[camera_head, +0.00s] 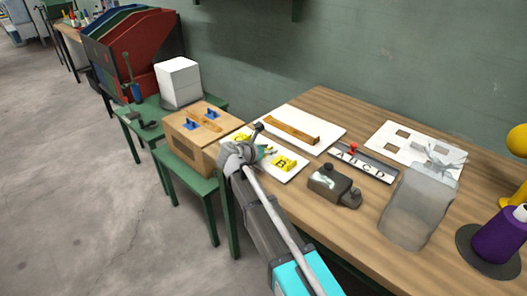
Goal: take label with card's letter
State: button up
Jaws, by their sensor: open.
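A yellow label (285,163) marked with a B lies on a white board (292,176) at the table's left. A second yellow label (240,138) lies behind my gripper, its letter mostly hidden. My gripper (262,143) is open over this board, between the two labels; my arm covers part of the board. I cannot tell whether it touches anything. A dark strip (363,163) to the right carries the letters A, B, C and D, with a red piece (352,149) at its back edge near A and B. I cannot make out a separate letter card.
A white board with a wooden bar (290,126) lies behind. A wooden box (190,147) is left. The table's front is clear.

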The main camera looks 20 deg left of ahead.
grip_shut()
dwell(0.4)
jog(key=shift+r, duration=0.15)
jog(key=shift+r+p, duration=0.95)
jog(key=shift+p, duration=0.15)
jog(key=s+d+r+p, duration=0.1)
jog(key=s+r+p, duration=0.9)
jog(key=s, duration=0.4)
jog(key=shift+d+r+p, duration=0.4)
